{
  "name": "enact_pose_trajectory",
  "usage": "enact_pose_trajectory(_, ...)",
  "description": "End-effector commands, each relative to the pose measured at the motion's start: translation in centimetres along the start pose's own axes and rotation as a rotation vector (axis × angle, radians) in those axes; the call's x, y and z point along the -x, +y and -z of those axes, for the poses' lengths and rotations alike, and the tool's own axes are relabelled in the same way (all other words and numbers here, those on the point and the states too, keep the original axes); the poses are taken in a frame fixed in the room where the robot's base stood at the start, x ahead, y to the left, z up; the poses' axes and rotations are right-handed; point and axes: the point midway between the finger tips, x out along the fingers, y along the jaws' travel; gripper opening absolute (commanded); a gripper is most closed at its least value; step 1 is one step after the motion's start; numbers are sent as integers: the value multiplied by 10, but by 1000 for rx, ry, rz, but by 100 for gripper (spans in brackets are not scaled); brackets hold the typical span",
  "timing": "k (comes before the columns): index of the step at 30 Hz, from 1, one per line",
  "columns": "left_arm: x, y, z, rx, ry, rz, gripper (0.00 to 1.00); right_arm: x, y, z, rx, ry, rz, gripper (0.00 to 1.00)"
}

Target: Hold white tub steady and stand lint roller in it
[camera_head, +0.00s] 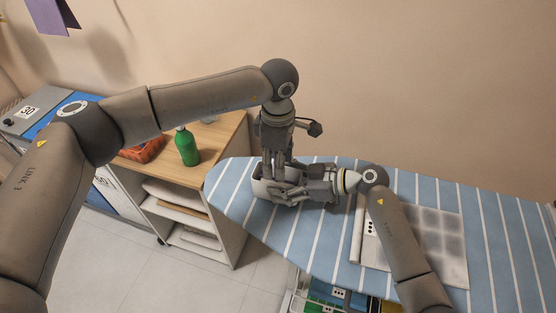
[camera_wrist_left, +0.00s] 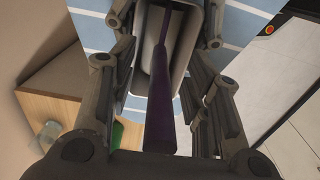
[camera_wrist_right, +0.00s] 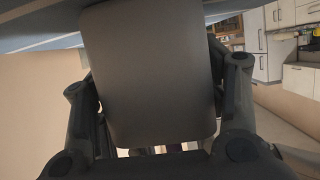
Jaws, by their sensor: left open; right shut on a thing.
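The white tub (camera_head: 262,188), grey in this light, stands on the striped ironing board. My right gripper (camera_head: 298,191) is shut on the tub from the right; the tub's side (camera_wrist_right: 150,75) fills the middle of the right wrist view. My left gripper (camera_head: 275,168) points down over the tub. In the left wrist view, the lint roller's purple handle (camera_wrist_left: 161,110) rises between the left fingers, which are open with a gap on both sides. Its far end reaches into the tub (camera_wrist_left: 148,52). The roller's lower end is hidden, and the head view does not show it clearly.
A wooden shelf unit (camera_head: 215,140) at left holds a green bottle (camera_head: 187,147) and a red basket (camera_head: 143,150). The board behind the tub is clear.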

Motion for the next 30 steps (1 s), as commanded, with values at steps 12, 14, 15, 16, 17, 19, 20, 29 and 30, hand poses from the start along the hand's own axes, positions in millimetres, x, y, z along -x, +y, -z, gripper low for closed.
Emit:
enact_pose_trajectory(12,0,0,0,0,0,0,44,-1,-1,-2,-2,-4,3,41)
enact_pose_trajectory(14,0,0,0,0,0,0,44,-1,-1,-2,-2,-4,3,41)
enact_pose_trajectory(15,0,0,0,0,0,0,44,-1,-1,-2,-2,-4,3,41)
enact_pose_trajectory(16,0,0,0,0,0,0,44,-1,-1,-2,-2,-4,3,41)
enact_pose_trajectory(17,0,0,0,0,0,0,44,-1,-1,-2,-2,-4,3,41)
enact_pose_trajectory(19,2,0,0,0,0,0,44,-1,-1,-2,-2,-4,3,41)
enact_pose_trajectory(20,3,0,0,0,0,0,44,-1,-1,-2,-2,-4,3,41)
enact_pose_trajectory(29,18,0,0,1,0,-1,44,-1,-1,-2,-2,-4,3,41)
enact_pose_trajectory(30,20,0,0,1,0,-1,44,-1,-1,-2,-2,-4,3,41)
